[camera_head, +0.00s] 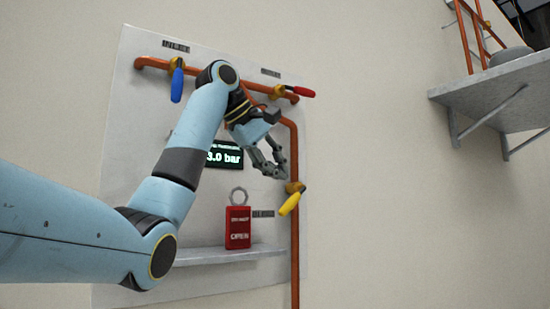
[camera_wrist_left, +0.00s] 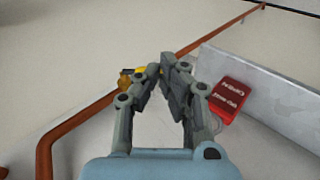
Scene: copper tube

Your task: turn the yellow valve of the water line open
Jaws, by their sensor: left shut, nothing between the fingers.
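The yellow valve handle (camera_head: 290,204) hangs tilted down to the left from a brass valve body (camera_head: 295,187) on the vertical copper pipe (camera_head: 295,250). My left gripper (camera_head: 281,173) is shut and empty, just above and left of the valve body in the head view. I cannot tell whether it touches the valve. In the left wrist view the gripper (camera_wrist_left: 168,62) has its fingertips together, and part of the yellow valve (camera_wrist_left: 126,78) shows behind the left finger; most of it is hidden. My right gripper is not in view.
A blue handle (camera_head: 177,84) and a red handle (camera_head: 303,92) sit on the upper pipe. A red tag (camera_head: 238,228) marked OPEN stands on a small ledge (camera_head: 225,256) below a pressure display (camera_head: 226,156). A grey wall shelf (camera_head: 495,92) is at the right.

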